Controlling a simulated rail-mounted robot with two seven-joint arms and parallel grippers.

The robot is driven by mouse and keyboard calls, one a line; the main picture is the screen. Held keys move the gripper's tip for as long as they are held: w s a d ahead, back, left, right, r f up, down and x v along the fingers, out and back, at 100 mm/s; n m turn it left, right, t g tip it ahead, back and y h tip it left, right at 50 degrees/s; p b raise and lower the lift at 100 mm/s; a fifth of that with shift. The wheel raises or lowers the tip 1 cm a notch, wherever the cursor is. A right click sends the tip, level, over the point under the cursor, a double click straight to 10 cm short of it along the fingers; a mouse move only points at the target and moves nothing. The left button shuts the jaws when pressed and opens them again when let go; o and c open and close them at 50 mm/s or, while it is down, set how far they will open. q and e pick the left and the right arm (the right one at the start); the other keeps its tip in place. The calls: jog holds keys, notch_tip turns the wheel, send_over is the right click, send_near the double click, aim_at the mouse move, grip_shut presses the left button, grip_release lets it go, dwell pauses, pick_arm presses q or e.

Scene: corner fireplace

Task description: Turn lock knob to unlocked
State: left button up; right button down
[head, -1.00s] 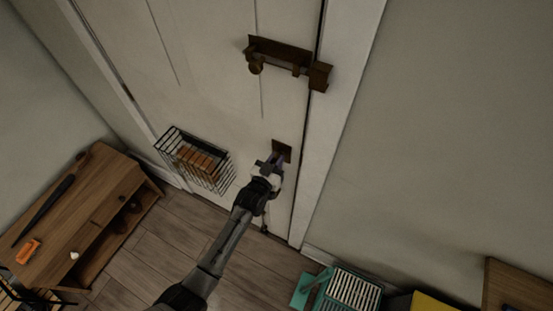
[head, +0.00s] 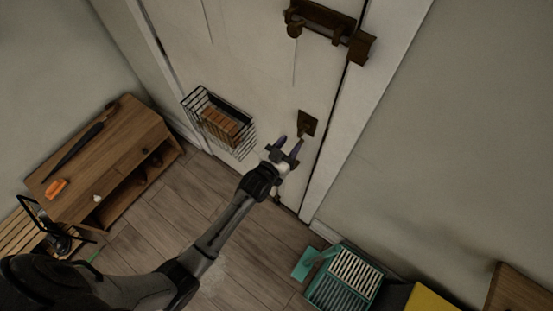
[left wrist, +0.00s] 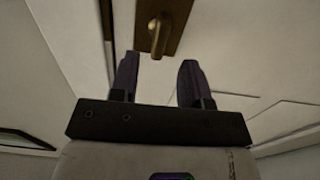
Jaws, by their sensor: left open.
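The lock knob (head: 305,127) sits on a dark brown square plate on the white door, near the door's right edge. In the left wrist view the knob (left wrist: 155,37) is brassy and hangs down from the plate, just beyond the fingertips. My left gripper (head: 291,143) is open and empty, a little below and left of the knob, apart from it. Its two dark purple fingers show in the left wrist view (left wrist: 158,75), one on each side below the knob. My right gripper is not in view.
A brown slide bolt (head: 325,24) is mounted higher on the door. A wire basket (head: 218,124) with brown blocks hangs left of the gripper. A wooden shelf unit (head: 140,125) stands at left. A teal crate (head: 345,280) stands on the floor below right.

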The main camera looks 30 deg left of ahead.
pick_arm(q)
jog(key=s, duration=0.7)
jog(key=shift+a+b, duration=0.3)
jog(key=shift+a, duration=0.1)
jog(key=shift+f, duration=0.1)
jog(key=s+f+g, duration=0.3)
jog(key=f+g, duration=0.3)
jog(key=g, duration=0.1)
jog(key=s+a+r+g+y, duration=0.15)
jog(key=s+g, duration=0.25)
jog(key=s, duration=0.7)
jog(key=s+a+r+g, duration=0.1)
jog(key=s+r+g, duration=0.15)
jog(key=s, duration=0.85)
notch_tip(320, 180, up, 12)
jog(key=p, duration=1.3)
jog(key=shift+s+m+g, duration=0.3)
jog(key=shift+m+g, duration=0.1)
jog(key=shift+g, duration=0.05)
